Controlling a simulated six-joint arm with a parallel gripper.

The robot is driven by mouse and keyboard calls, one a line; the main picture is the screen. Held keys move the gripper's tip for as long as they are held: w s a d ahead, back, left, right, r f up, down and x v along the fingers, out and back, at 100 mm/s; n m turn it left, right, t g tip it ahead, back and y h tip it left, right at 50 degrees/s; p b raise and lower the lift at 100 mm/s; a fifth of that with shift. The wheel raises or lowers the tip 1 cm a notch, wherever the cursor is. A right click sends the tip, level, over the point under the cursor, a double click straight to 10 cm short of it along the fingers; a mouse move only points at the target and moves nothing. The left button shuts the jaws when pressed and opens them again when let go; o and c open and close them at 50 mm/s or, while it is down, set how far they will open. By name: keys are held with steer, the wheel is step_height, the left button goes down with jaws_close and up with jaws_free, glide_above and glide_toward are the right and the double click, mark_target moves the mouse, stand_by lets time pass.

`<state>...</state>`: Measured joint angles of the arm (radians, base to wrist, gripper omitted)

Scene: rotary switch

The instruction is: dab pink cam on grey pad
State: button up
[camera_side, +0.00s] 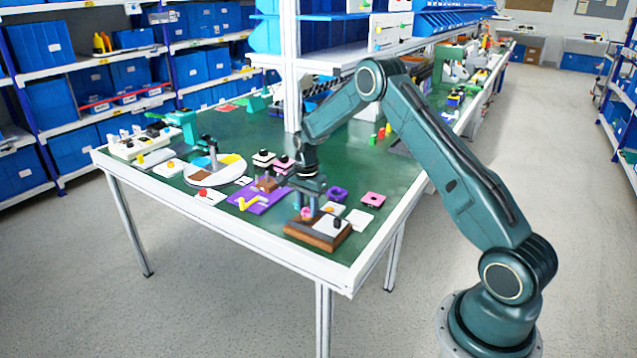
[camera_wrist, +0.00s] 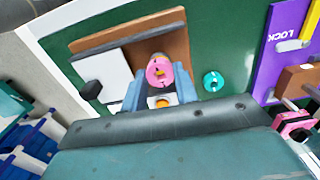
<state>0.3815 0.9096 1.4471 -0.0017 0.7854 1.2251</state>
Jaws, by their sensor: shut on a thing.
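The pink cam (camera_wrist: 158,72) is a small round piece with a dark slot, and it sits between the fingers of my gripper (camera_wrist: 160,90) in the wrist view. In the side view the cam (camera_side: 306,213) shows small, just under my gripper (camera_side: 310,204), by the brown wooden base (camera_side: 298,231). My gripper is shut on it. A pale grey-white plate (camera_side: 328,225) with a black knob lies on the wooden base; it also shows in the wrist view (camera_wrist: 98,66). Another pale square (camera_side: 360,220) lies right of the base. I cannot tell which is the grey pad, or whether the cam touches the base.
A teal ring (camera_wrist: 213,80) lies on the green table beside the base. A purple panel (camera_side: 262,198) with a yellow part lies to the left. A purple ring (camera_side: 337,193) and pink square (camera_side: 373,199) are to the right. A white post (camera_side: 291,75) stands behind.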

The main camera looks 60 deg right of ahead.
steer(key=shift+f, duration=0.6)
stand_by(1.1)
steer(key=shift+r, duration=0.15)
stand_by(0.3)
step_height(320, 180, up, 7)
stand_by(1.0)
stand_by(0.5)
